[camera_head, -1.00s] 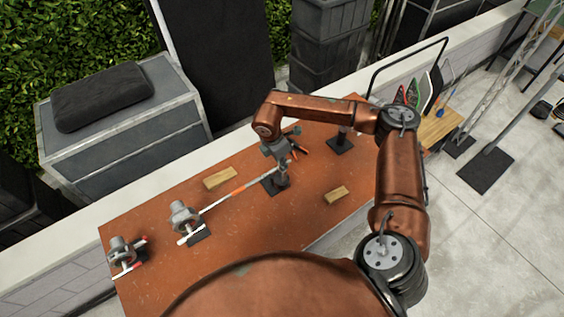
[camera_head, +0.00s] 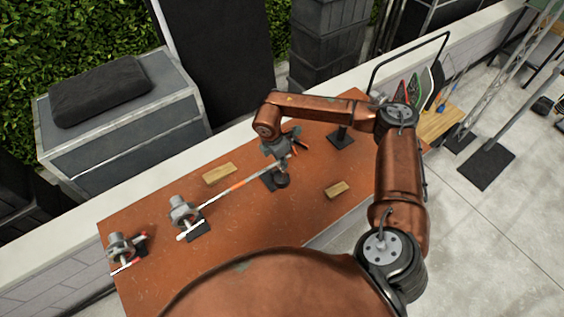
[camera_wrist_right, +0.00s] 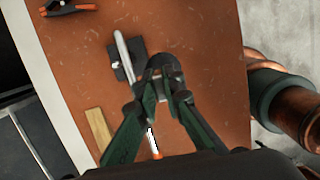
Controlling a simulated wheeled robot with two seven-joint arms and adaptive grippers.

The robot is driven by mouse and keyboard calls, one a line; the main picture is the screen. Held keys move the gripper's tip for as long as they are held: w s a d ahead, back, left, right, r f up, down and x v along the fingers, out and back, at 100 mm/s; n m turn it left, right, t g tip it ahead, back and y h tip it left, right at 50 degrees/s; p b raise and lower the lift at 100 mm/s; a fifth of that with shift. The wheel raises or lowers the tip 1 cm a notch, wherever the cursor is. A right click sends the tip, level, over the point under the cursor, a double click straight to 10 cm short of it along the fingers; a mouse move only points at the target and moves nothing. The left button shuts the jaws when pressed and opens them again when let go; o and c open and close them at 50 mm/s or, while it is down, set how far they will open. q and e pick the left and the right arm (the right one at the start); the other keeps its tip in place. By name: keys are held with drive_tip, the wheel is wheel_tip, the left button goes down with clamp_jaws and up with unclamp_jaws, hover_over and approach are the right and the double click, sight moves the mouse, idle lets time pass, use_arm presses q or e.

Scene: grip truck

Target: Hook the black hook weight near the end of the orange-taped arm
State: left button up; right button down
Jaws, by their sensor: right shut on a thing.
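The orange-taped arm (camera_head: 238,186) is a pale rod held by a grey clamp head (camera_head: 184,211); it slants up and right across the brown table. My right gripper (camera_head: 281,160) is at the rod's far end, fingers down. In the wrist view my right gripper (camera_wrist_right: 160,82) is shut on the dark hook weight (camera_wrist_right: 164,66). My left gripper is not in view.
Two wooden blocks lie on the table (camera_head: 150,205), one behind the rod (camera_head: 219,173) and one in front (camera_head: 336,190). A second clamp (camera_head: 122,247) sits at the left end.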

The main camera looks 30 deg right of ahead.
sight(275, 163)
drive_tip(key=shift+w, duration=0.25)
drive_tip(key=shift+w+a+b, duration=0.15)
drive_tip(key=shift+w+b, duration=1.15)
drive_tip(key=shift+w, duration=0.85)
drive_tip(key=shift+w+r, duration=0.1)
drive_tip(key=shift+f+b, duration=0.85)
drive_tip(key=shift+f, duration=0.25)
drive_tip(key=c, duration=2)
unclamp_jaws()
drive_tip(key=shift+o, duration=0.2)
wheel_tip(275, 163, up, 12)
drive_tip(key=a, duration=0.2)
drive_tip(key=shift+a, duration=0.25)
drive_tip(key=shift+f, duration=0.2)
